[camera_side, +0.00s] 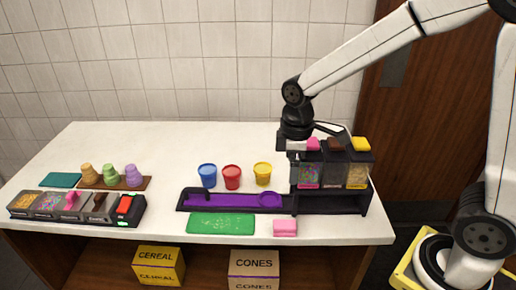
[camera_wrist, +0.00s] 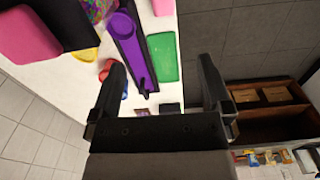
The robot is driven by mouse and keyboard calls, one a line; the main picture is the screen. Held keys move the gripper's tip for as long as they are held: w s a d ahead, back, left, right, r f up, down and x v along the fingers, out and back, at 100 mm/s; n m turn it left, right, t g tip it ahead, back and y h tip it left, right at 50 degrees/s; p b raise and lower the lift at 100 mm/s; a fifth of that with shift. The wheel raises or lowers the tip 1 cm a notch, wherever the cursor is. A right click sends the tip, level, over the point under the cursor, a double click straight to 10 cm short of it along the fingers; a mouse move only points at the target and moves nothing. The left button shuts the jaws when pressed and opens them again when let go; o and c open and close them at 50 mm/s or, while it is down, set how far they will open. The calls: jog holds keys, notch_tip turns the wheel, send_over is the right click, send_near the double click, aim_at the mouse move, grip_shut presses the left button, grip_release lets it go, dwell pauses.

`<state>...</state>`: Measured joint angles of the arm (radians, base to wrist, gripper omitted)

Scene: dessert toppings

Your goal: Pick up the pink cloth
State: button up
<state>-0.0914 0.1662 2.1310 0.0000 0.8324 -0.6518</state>
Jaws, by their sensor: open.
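The pink cloth (camera_side: 285,228) lies flat near the front edge of the white counter, right of a green mat (camera_side: 221,224). In the wrist view, a pale pink piece at the top edge looks like the cloth (camera_wrist: 163,7), partly cut off. My gripper (camera_side: 298,130) is high at the dispenser's top left corner, above and behind the cloth and well apart from it. In the wrist view my gripper (camera_wrist: 161,64) has its two fingers wide apart with nothing between them.
A black topping dispenser (camera_side: 330,202) with pink, brown and yellow lids stands right of the cloth. A purple tray (camera_side: 235,201) lies behind the mat, with blue, red and yellow cups (camera_side: 262,172) beyond. Cones and a topping box (camera_side: 75,206) are at left.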

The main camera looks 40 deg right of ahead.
send_over(285, 224)
jog(key=f, duration=1.2)
jog(key=shift+w+d+f, duration=0.1)
jog(key=shift+d+f, duration=0.15)
jog(key=shift+f, duration=0.15)
jog(key=shift+f, duration=1.3)
jog(key=shift+f, duration=0.15)
jog(key=shift+a+f, duration=0.2)
jog(key=shift+f, duration=2.25)
jog(key=c, duration=1.3)
